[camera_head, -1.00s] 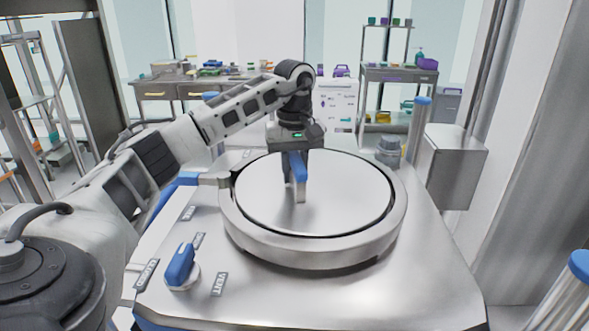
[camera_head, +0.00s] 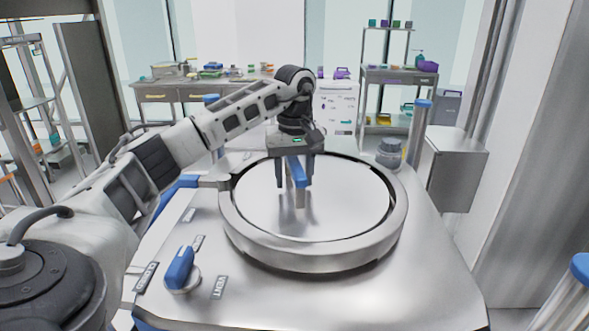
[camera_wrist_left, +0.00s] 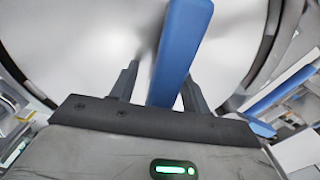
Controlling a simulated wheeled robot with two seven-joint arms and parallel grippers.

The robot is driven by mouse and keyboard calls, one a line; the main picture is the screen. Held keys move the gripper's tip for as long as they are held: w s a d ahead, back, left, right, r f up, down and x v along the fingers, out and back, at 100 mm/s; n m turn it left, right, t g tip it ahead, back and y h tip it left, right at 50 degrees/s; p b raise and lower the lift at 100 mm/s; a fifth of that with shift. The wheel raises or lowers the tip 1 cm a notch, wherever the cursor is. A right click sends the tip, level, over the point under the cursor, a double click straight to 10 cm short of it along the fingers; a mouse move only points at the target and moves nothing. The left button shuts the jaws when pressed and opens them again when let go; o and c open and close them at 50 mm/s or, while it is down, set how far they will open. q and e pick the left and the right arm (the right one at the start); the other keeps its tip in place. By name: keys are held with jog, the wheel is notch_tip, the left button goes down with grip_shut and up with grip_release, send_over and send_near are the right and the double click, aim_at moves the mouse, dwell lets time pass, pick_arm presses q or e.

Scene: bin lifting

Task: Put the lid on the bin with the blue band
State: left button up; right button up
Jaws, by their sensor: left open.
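A round, flat steel lid (camera_head: 345,200) with an upright blue-topped handle (camera_head: 297,174) lies inside the raised steel ring (camera_head: 300,256) of a steel housing. My open left gripper (camera_head: 294,186) points down over the lid, with one finger on each side of the handle. In the left wrist view, the blue handle (camera_wrist_left: 181,50) runs between the two dark fingers of the gripper (camera_wrist_left: 160,85), nearer the right one. Whether either finger touches it I cannot tell. I cannot make out a bin with a blue band. My right gripper is not in view.
A blue knob (camera_head: 180,268) stands on the housing's left front, beside small labels. A grey cap (camera_head: 389,152) and a blue-topped post (camera_head: 420,130) stand at the back right. A steel box (camera_head: 455,170) is farther right. Benches with supplies line the background.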

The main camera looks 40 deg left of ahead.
pick_arm(q)
notch_tip(320, 180, up, 16)
jog(key=shift+r, duration=0.2)
dwell(0.4)
dwell(0.5)
